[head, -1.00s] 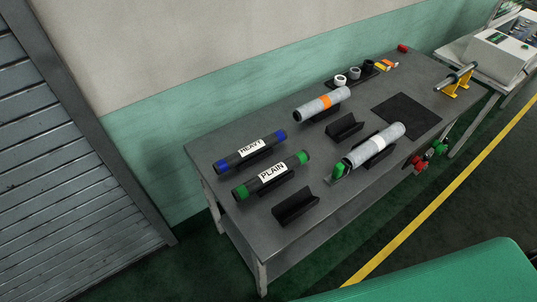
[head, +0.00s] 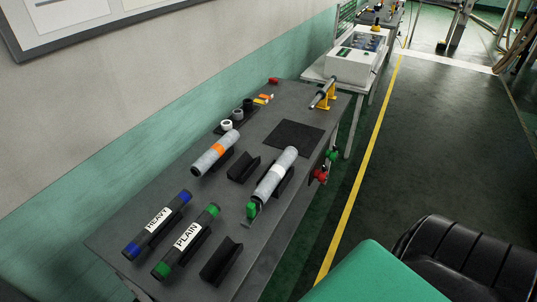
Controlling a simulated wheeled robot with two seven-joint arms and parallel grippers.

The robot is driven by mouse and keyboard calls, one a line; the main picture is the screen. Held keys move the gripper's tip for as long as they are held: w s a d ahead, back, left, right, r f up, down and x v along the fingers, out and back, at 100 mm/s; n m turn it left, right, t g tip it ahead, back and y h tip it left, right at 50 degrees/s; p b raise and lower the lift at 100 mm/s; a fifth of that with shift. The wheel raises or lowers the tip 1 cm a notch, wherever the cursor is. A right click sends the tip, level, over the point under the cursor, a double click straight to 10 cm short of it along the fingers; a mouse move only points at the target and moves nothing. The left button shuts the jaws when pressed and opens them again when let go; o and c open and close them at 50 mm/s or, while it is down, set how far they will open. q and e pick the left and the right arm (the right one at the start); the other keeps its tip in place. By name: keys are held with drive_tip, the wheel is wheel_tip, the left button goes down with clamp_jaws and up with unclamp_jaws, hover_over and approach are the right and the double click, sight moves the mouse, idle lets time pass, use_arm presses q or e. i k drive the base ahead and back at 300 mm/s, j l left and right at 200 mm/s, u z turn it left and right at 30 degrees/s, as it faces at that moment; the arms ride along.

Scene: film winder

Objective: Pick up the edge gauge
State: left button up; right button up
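A small green piece with a grey metal foot (head: 251,212) stands on the grey workbench (head: 262,275), at the near end of a grey roll with a white band (head: 274,176). It may be the edge gauge; it is too small to tell for sure. I cannot tell whether it touches the roll. Neither of my grippers is in view.
Rolls marked HEAVY (head: 157,224) and PLAIN (head: 188,241) lie at the bench's near end. An orange-banded roll (head: 215,153), empty black cradles (head: 220,260) and a dark mat (head: 295,138) share the top. A white machine (head: 357,57) stands beyond.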

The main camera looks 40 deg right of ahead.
sight(253, 208)
drive_tip(key=z, duration=1.15)
